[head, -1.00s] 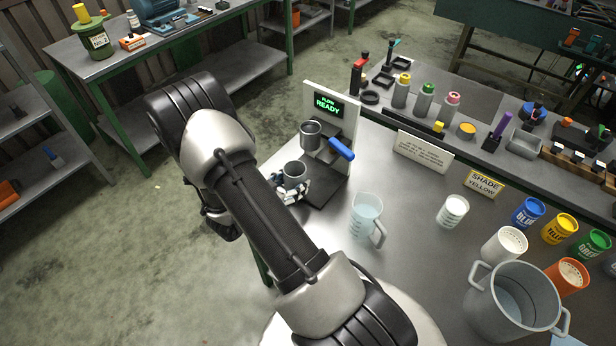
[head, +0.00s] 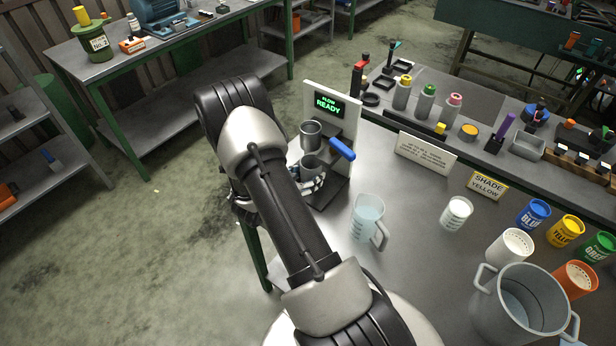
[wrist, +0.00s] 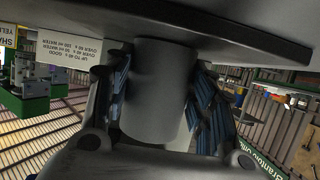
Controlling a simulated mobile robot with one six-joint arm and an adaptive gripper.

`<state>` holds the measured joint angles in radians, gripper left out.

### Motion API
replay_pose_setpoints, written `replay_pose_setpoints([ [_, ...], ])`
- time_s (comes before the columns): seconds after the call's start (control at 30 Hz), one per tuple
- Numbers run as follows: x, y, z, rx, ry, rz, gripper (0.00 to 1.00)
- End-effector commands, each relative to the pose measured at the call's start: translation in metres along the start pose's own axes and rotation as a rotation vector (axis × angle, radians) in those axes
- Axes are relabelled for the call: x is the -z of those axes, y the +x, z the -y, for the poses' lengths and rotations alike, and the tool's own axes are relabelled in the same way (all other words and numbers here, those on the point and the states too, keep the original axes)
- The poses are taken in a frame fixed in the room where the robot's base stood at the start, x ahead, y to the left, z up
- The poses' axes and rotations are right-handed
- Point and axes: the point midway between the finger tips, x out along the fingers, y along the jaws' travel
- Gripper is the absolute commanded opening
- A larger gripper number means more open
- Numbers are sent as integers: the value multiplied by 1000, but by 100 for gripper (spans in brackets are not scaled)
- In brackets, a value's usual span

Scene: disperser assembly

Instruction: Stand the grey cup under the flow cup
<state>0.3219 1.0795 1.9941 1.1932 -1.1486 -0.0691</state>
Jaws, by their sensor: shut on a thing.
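The grey cup (head: 312,168) is upright in my gripper (head: 308,186), whose fingers are shut around it at the flow stand. It also shows between the fingers in the wrist view (wrist: 160,95). The flow cup (head: 310,134) is a grey metal cup on the white stand (head: 348,97), just above the grey cup. The two nearly overlap in the head view, so I cannot tell whether they line up exactly. The stand's dark base plate (head: 332,193) is below, partly hidden by my gripper. Contact between cup and plate cannot be told.
A blue handle (head: 341,148) sticks out right of the flow cup. A clear jug (head: 367,218) stands to the right of the base plate, with a white cup (head: 456,213) further right. A big grey pot (head: 520,300) and paint cans fill the right side.

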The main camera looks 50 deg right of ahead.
Motion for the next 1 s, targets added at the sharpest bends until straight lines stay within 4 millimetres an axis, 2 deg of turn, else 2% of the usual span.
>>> replay_pose_setpoints([
  [0.1,-4,2,0,0,0,0,23],
  [0.13,-3,1,0,0,0,0,52],
  [0.4,-3,1,0,-1,0,1,70],
  [0.8,2,-1,0,0,0,0,70],
  [1.0,2,-36,1,4,-4,0,70],
])
